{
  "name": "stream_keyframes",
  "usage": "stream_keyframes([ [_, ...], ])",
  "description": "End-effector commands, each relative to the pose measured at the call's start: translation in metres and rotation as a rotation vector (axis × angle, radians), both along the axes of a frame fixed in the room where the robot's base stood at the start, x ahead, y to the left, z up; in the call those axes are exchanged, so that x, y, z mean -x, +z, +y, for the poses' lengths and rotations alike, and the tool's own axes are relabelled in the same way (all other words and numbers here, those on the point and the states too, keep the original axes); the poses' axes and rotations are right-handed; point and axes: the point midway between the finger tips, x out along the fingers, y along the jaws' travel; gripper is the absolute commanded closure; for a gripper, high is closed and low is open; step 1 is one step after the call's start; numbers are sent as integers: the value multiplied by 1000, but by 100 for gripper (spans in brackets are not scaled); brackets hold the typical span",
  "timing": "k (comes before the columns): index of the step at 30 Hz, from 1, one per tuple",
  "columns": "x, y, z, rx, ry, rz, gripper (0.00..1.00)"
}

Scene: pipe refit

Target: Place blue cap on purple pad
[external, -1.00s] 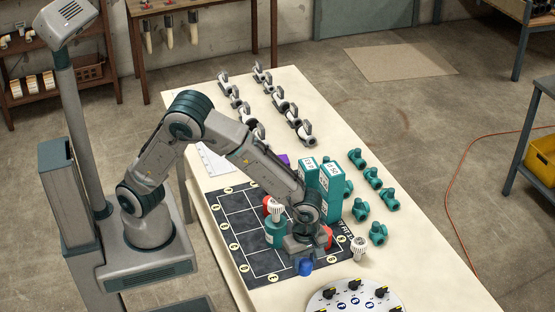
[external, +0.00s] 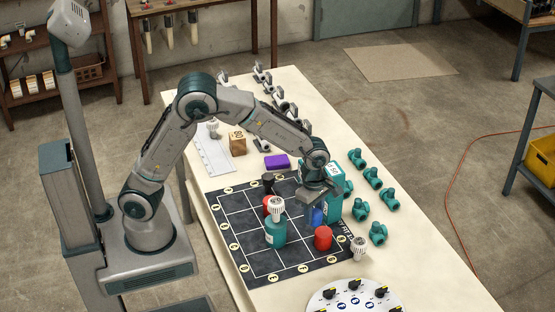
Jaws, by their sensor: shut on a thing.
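The blue cap (external: 317,216) is held in my gripper (external: 316,203), which is shut on it above the right part of the dark grid mat. My gripper's body hides part of the cap. The purple pad (external: 277,162) is a small flat block on the cream table, behind the mat's far edge. It lies farther back and to the left of my gripper, and its top looks bare.
On the dark mat (external: 262,262) stand a teal bottle with a white top (external: 276,230), a red cap (external: 323,238), another red piece and a black piece. A wooden block (external: 237,143) sits left of the pad.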

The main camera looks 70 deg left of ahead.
Motion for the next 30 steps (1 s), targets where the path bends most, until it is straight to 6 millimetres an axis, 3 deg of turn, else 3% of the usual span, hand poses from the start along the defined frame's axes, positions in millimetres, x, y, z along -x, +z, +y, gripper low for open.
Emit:
stream_keyframes([
  [1, -8, 1, 20, 5, 44, -3, 85],
  [9, -34, 9, 112, 27, 237, -17, 85],
  [21, -38, 20, 249, 53, 508, -44, 85],
  [25, -34, 23, 278, 57, 565, -51, 85],
  [30, -31, 23, 297, 59, 600, -53, 85],
])
